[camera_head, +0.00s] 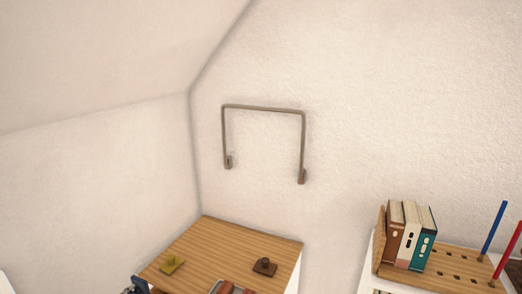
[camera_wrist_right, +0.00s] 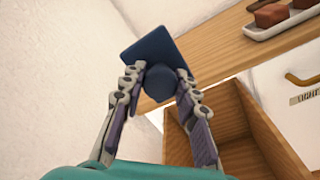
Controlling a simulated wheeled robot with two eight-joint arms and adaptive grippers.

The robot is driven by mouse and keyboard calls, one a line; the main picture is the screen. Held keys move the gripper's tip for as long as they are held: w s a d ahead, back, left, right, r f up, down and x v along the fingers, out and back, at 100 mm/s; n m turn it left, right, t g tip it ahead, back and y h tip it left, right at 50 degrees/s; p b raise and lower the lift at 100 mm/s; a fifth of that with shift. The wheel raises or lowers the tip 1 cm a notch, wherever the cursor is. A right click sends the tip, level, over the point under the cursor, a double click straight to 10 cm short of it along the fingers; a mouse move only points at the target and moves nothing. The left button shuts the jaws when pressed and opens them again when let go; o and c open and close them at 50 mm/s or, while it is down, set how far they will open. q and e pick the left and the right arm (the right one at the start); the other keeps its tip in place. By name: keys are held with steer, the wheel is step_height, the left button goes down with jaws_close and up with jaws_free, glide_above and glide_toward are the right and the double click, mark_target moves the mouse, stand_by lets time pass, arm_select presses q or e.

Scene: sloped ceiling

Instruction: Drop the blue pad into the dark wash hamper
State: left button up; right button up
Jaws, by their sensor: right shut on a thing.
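The blue pad (camera_wrist_right: 148,45) is a dark blue square plate with a round knob, held up in the right wrist view. My right gripper (camera_wrist_right: 160,82) is shut on its knob, one finger on each side. A small blue piece (camera_head: 141,285) shows at the bottom edge of the head view, probably the same pad. An open wooden compartment (camera_wrist_right: 225,117) lies below and right of the pad in the right wrist view. I see no label on it, so I cannot tell whether it is the dark hamper. My left gripper is not in view.
A wooden top (camera_head: 215,246) carries a yellow knobbed pad (camera_head: 172,263), a brown one (camera_head: 264,267) and a tray (camera_wrist_right: 285,23) of reddish-brown blocks. A white front has a brass handle (camera_wrist_right: 303,79) and a label (camera_wrist_right: 306,98) seeming to read "LIGHT". Books (camera_head: 410,236) stand right.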

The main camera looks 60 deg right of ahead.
steer(key=shift+s+a+f+m+g, duration=0.1)
steer(key=shift+s+f+m+g, duration=0.3)
steer(key=shift+s+f+g, duration=0.25)
steer(key=shift+f, duration=0.1)
step_height(320, 180, down, 5)
steer(key=b, duration=0.2)
steer(key=shift+w+f+b, duration=0.1)
steer(key=shift+f+b, duration=0.05)
steer(key=shift+b, duration=0.25)
steer(key=o, duration=1.1)
